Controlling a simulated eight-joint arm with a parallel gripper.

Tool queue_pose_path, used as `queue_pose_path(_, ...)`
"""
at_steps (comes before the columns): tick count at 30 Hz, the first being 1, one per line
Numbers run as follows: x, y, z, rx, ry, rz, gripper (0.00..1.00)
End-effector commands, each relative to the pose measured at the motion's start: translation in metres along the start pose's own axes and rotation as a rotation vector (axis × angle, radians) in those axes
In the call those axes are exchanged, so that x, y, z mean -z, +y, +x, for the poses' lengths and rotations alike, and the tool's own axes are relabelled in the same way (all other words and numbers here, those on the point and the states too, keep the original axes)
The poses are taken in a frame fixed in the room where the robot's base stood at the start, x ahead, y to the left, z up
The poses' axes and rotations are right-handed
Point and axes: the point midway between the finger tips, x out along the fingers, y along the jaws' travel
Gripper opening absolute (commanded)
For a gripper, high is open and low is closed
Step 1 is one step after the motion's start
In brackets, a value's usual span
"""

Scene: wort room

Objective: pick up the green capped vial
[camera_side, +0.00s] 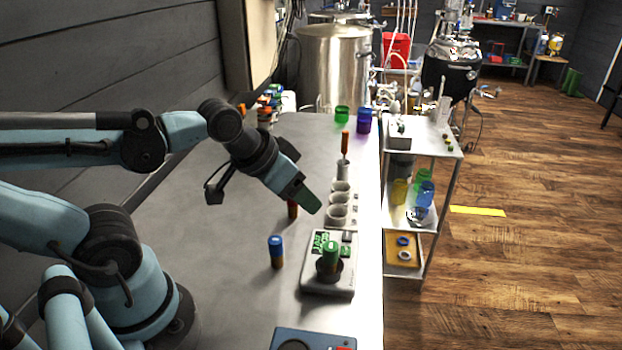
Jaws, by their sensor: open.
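The green capped vial (330,256) stands upright in the round well of a white benchtop device (327,287) with green markings, near the right edge of the grey table. Its lower part is dark and partly sunk in the well. My gripper (309,204) is open and empty, tilted down to the right. It is above and behind the vial in the side view, apart from it. The gap between the fingers is hard to make out from this angle.
A blue capped vial (276,252) stands left of the device. A brown vial (292,210) is partly hidden behind my gripper. A row of cups (337,213) with an orange-topped vial (345,143) lies behind. A blue device (311,339) sits in front.

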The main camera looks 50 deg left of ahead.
Motion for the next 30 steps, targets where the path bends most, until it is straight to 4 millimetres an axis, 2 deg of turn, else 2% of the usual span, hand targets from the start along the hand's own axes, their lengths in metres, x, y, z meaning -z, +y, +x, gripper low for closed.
queue_pose_path(6,-0.001,0.0,0.001,-0.005,-0.011,0.003,0.59)
queue_pose_path(11,-0.006,0.0,0.011,-0.068,-0.093,0.05,0.59)
queue_pose_path(19,-0.017,0.009,0.033,-0.392,-0.213,0.248,0.59)
queue_pose_path(25,-0.018,0.013,0.04,-0.689,-0.119,0.435,0.59)
queue_pose_path(30,-0.018,0.009,0.038,-0.91,0.088,0.612,0.59)
